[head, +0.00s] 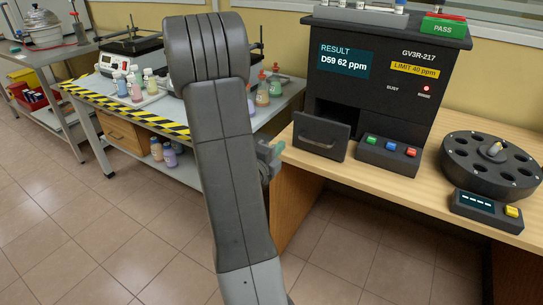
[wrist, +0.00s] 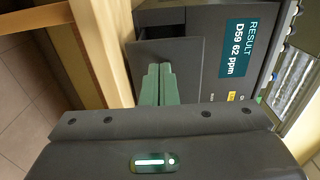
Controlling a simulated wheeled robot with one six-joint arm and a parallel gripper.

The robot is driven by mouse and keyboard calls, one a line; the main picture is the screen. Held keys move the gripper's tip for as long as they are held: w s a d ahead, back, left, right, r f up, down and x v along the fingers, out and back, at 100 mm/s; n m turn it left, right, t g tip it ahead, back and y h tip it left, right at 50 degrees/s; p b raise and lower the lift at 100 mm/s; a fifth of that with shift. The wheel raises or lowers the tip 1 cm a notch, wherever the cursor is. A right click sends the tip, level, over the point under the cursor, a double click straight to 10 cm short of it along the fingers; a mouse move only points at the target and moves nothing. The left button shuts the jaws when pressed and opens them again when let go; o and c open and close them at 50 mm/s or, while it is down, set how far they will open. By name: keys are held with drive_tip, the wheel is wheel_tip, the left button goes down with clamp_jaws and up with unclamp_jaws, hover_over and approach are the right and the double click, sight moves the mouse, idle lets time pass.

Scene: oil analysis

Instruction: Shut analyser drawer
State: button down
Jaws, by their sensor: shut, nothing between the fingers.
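The black analyser (head: 398,75) stands on the wooden bench. Its screen reads RESULT D59 62 ppm, and a red lamp is lit on its front. Its drawer (head: 321,136) is open at the lower left, its dark front with a handle standing out from the body. The drawer front also shows in the wrist view (wrist: 190,52). My gripper (head: 272,153) is at the bench's left edge, left of the drawer and partly hidden by my arm. In the wrist view its green fingers (wrist: 158,68) are together and empty, pointing at the drawer front. I cannot tell whether they touch it.
A button panel (head: 387,152) sits right of the drawer. A round sample carousel (head: 490,165) and a small keypad (head: 487,211) are farther right. A green PASS tray (head: 443,27) rests on the analyser. A side table with bottles (head: 150,82) stands at left; open floor lies between.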

sight(295, 132)
drive_tip(key=x, duration=0.7)
drive_tip(key=shift+w+d, duration=0.1)
drive_tip(key=b+x, duration=0.4)
drive_tip(key=x, duration=0.9)
drive_tip(key=shift+f, duration=0.1)
drive_tip(key=shift+w+d, duration=0.25)
drive_tip(key=shift+w, duration=0.1)
drive_tip(key=shift+r, duration=0.35)
drive_tip(key=shift+r, duration=0.1)
